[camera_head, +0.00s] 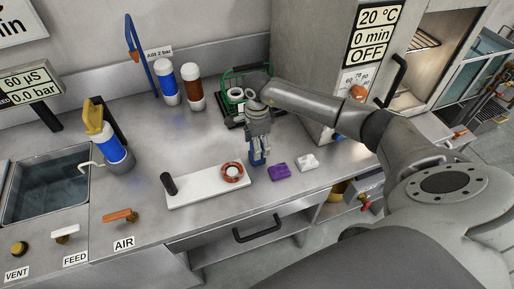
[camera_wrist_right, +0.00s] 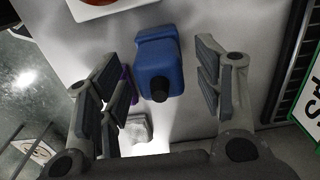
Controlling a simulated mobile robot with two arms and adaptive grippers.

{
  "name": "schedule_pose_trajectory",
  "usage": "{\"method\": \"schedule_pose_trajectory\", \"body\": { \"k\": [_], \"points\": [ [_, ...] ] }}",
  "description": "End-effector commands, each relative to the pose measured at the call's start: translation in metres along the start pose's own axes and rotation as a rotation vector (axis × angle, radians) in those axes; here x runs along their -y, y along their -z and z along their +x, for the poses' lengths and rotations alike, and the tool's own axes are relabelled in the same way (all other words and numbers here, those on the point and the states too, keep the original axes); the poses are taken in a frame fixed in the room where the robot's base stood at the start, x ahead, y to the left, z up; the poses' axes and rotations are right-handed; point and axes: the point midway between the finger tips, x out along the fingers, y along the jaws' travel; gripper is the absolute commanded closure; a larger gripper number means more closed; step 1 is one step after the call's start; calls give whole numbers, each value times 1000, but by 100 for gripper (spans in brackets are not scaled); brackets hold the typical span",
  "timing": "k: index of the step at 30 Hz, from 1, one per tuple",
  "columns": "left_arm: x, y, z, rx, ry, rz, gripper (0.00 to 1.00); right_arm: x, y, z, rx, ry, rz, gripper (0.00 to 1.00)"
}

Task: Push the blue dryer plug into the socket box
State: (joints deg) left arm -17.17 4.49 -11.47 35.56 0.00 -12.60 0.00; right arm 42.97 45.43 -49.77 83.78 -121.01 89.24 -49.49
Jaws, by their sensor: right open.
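The blue dryer plug (camera_head: 258,159) stands on the steel bench, just right of a white board. My right gripper (camera_head: 258,143) points down above it and hides part of it. In the wrist view the plug (camera_wrist_right: 158,62) shows as a blue block with a black round end, between the open fingers of my right gripper (camera_wrist_right: 165,85). Gaps show on both sides of it, so it is not gripped. I cannot clearly make out the socket box. My left gripper is not in view.
The white board (camera_head: 200,191) carries a black peg (camera_head: 168,184) and a red ring (camera_head: 232,172). A purple block (camera_head: 279,172) and a white block (camera_head: 308,162) lie right of the plug. The grey dryer cabinet (camera_head: 310,50) stands at back right.

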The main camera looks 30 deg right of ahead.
Motion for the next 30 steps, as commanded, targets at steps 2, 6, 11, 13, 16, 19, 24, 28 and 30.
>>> {"method": "schedule_pose_trajectory", "body": {
  "k": [2, 6, 11, 13, 16, 19, 24, 28, 30],
  "points": [
    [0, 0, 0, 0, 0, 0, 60, 0, 0, 2, 0, -1, 0, 39],
    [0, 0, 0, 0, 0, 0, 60, 0, 0, 2, 0, 0, 0, 39],
    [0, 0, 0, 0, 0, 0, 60, 0, 0, 2, 0, 0, 1, 57],
    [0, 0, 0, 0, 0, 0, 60, 0, 0, 2, 0, 0, 1, 66],
    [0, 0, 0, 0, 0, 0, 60, 0, 0, 2, 0, 0, 1, 79],
    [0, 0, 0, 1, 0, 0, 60, 0, 0, 2, 0, 0, 1, 91],
    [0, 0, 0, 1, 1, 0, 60, 0, 0, 1, 0, 1, 1, 95],
    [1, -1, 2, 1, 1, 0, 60, 1, 0, 0, 1, 2, 0, 95],
    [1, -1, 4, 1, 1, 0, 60, 1, 0, -4, 1, 4, 0, 95]
  ]
}}
